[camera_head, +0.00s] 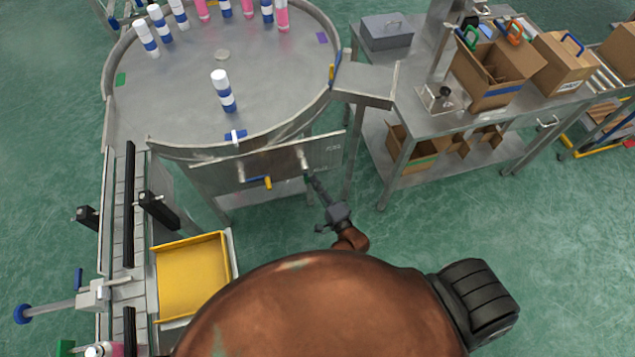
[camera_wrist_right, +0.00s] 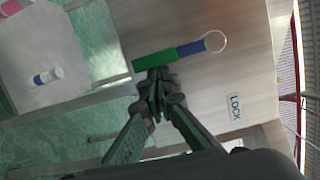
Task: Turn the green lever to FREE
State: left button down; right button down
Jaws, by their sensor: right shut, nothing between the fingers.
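The green lever (camera_wrist_right: 168,56) shows in the right wrist view against a pale metal panel (camera_wrist_right: 225,75). It is a green bar with a blue section, and a pale ring lies at its far end. A LOCK label (camera_wrist_right: 235,107) is on the panel at the right. My right gripper (camera_wrist_right: 157,78) is shut and empty, its tips right at the green bar's edge; I cannot tell whether they touch. In the head view the right gripper (camera_head: 309,178) is at the front panel below the round table, and I cannot make out the green lever there. My left gripper is not in view.
A round steel table (camera_head: 180,100) with several bottles stands above the panel. A yellow tray (camera_head: 190,280) lies at lower left, and a bench with boxes (camera_head: 497,75) stands at right. Floor between is clear.

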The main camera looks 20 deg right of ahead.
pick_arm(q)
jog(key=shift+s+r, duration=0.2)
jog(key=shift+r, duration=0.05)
pick_arm(e)
jog(key=s+d, duration=0.5)
jog(key=s, duration=0.5)
jog(key=shift+s, duration=0.2)
jog(key=shift+d, duration=0.1)
dwell(0.6)
jog(key=s+d+f+n+g, duration=0.1)
jog(key=s+f+n+g, duration=0.25)
jog(key=f, duration=0.65)
jog(key=s+d+f+n+g, duration=0.25)
jog(key=s+f, duration=0.25)
jog(key=f, duration=0.6)
jog(key=s+d+f+n+g, duration=0.15)
jog(key=s+f+n, duration=0.3)
jog(key=f, duration=0.55)
jog(key=s+d+f+n+g+h, duration=0.1)
jog(key=s+f+n+g, duration=0.3)
jog(key=s+f, duration=0.4)
jog(key=s+d+f+n+g+h, duration=0.1)
jog(key=s+f+n+g, duration=0.3)
jog(key=s, duration=1.7)
notch_tip(320, 180, down, 4)
jog(key=shift+s+d+r+g, duration=0.15)
jog(key=shift+d+g, duration=0.2)
jog(key=shift+g, duration=0.5)
